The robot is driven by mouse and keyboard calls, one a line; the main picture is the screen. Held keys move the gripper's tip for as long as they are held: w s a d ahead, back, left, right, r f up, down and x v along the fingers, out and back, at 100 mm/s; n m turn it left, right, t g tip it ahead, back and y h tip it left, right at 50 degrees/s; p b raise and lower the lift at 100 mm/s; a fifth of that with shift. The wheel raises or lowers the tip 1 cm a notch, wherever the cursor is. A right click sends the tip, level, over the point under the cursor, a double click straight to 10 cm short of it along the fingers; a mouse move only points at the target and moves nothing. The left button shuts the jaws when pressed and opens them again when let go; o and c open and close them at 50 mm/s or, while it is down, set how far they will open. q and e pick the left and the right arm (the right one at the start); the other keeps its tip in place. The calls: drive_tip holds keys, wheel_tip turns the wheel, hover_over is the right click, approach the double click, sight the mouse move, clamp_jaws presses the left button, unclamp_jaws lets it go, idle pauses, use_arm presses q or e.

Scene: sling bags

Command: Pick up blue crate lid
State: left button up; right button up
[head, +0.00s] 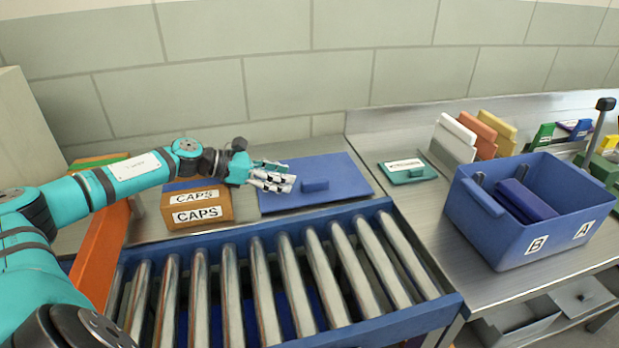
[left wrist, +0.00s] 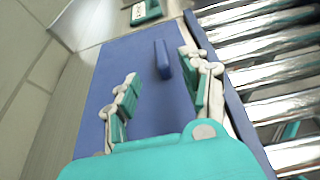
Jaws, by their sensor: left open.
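The blue crate lid (head: 335,177) lies flat on the metal surface behind the roller conveyor, with a raised blue handle block (head: 315,185) near its middle. My left gripper (head: 285,178) is above the left part of the lid, open and empty, its fingers pointing right toward the handle. In the left wrist view the lid (left wrist: 115,66) fills the middle. The handle (left wrist: 162,60) shows beyond the two spread fingers of the left gripper (left wrist: 160,92), apart from them. My right gripper is not in view.
A cardboard box marked CAPS (head: 198,214) stands left of the lid, under my left wrist. The roller conveyor (head: 270,280) runs in front. To the right are a small green lid (head: 408,174), a blue crate (head: 490,230) marked B and A, and several upright coloured panels (head: 484,133).

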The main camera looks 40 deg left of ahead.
sight(314, 180)
use_arm(q)
drive_tip(key=shift+x, duration=0.95)
drive_tip(key=shift+w+d, duration=0.1)
drive_tip(key=p+x, duration=0.1)
drive_tip(key=x, duration=0.2)
drive_tip(key=p+x, duration=0.1)
drive_tip(key=shift+w+d+r+p, duration=0.15)
drive_tip(key=shift+d+r+p, duration=0.1)
drive_tip(key=shift+d+p, duration=0.1)
drive_tip(key=shift+w+d+f, duration=0.15)
drive_tip(key=shift+w, duration=0.05)
drive_tip(key=shift+f, duration=0.1)
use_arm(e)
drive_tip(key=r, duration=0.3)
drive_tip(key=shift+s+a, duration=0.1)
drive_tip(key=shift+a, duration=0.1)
use_arm(q)
drive_tip(key=shift+s, duration=0.1)
drive_tip(key=shift+c, duration=0.4)
clamp_jaws()
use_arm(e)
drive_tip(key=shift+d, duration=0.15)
